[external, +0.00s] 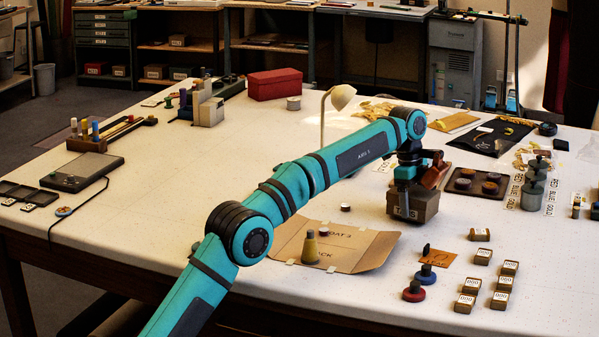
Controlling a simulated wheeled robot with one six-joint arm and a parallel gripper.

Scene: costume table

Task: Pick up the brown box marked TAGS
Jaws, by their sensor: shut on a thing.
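The brown box marked TAGS (412,207) is right of centre in the external view, just behind the right end of a flat cardboard sheet. My gripper (406,184) points down onto the top of the box and is shut on it. The label on the box's front is partly readable. I cannot tell from this view whether the box is touching the table or slightly above it. My gripper's fingertips are partly hidden by the box and the wrist.
A dark tray (460,186) with round pieces is to the right. A lamp (341,97) and a red box (275,84) stand behind. Several small labelled blocks lie front right.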

